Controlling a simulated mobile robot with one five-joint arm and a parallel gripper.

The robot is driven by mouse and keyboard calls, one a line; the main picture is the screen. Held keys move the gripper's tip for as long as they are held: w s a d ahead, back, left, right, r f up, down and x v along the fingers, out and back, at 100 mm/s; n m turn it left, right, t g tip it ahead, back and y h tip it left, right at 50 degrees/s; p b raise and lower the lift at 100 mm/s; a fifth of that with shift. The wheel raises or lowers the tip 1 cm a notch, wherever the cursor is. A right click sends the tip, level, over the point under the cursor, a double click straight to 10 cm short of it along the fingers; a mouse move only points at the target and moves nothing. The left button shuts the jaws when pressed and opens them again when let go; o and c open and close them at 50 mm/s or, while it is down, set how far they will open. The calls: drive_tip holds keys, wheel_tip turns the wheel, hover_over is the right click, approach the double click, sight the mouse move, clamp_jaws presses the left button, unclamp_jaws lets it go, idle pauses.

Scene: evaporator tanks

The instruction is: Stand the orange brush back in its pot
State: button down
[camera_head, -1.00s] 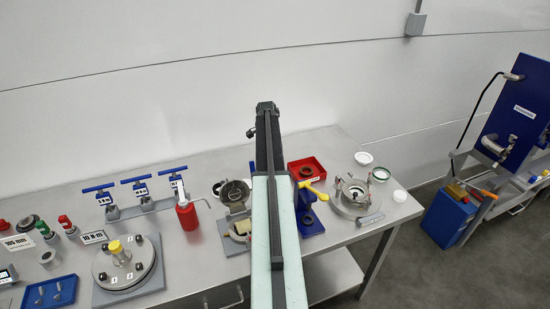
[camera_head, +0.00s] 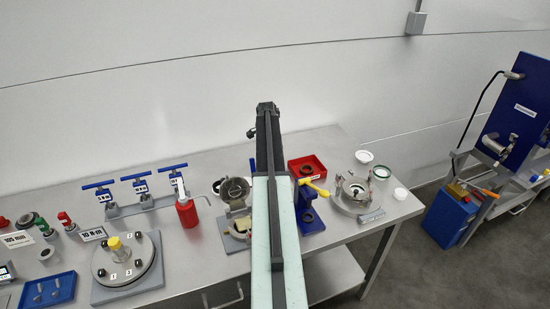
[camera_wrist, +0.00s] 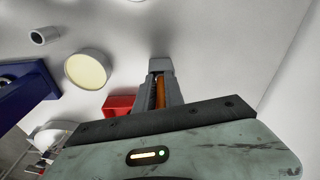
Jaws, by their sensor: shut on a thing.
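My gripper (camera_wrist: 159,92) shows in the wrist view, with its fingers closed around a narrow orange part, which I take to be the orange brush (camera_wrist: 160,95). Only a thin strip of the brush shows between the fingers; its bristles cannot be made out. In the head view my arm reaches up over the middle of the bench and hides what is behind it; the brush cannot be seen there. I cannot pick out the brush's pot with certainty in either view.
The bench (camera_head: 320,258) carries a red bottle (camera_head: 187,213), blue-handled valves (camera_head: 138,187), a red tray (camera_head: 306,167), a blue stand (camera_head: 310,215), a metal ring fixture (camera_head: 352,203) and a white cup (camera_head: 400,194). A blue bin (camera_head: 447,217) stands beyond its right end.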

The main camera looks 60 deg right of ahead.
drive_tip(key=shift+s+a+f, duration=0.3)
drive_tip(key=shift+a, duration=0.05)
drive_tip(key=c, duration=1.3)
unclamp_jaws()
drive_tip(key=shift+c, duration=0.2)
drive_tip(key=shift+r+p, duration=0.35)
drive_tip(key=shift+p, duration=0.05)
wheel_tip(320, 180, up, 8)
drive_tip(key=p, duration=0.8)
drive_tip(key=shift+w+a, duration=0.2)
drive_tip(key=shift+w, duration=0.2)
